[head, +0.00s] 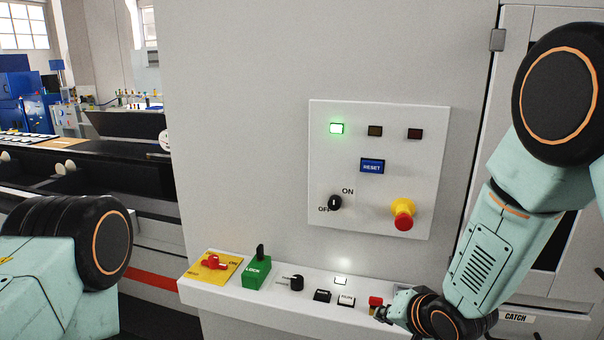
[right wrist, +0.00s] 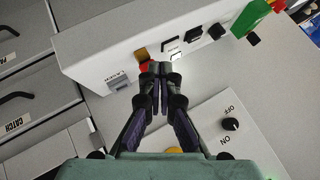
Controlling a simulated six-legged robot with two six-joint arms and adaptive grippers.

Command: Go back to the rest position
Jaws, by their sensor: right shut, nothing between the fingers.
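My right gripper (head: 382,312) is at the right part of the lower control ledge in the head view, beside a red button on a yellow base (head: 375,302). In the right wrist view its fingers (right wrist: 160,72) are together, with nothing between them, and their tips overlap the red button (right wrist: 144,65). I cannot tell whether they touch it. In the head view my left arm shows only as a link at the lower left; its gripper is out of view.
The ledge (head: 240,293) carries a yellow plate with a red switch (head: 212,263), a green LOCK block (head: 257,271), a black knob (head: 296,282) and buttons. Above it, a wall panel (head: 378,135) has a lit green lamp (head: 336,128), RESET button (head: 372,166) and emergency stop (head: 403,215).

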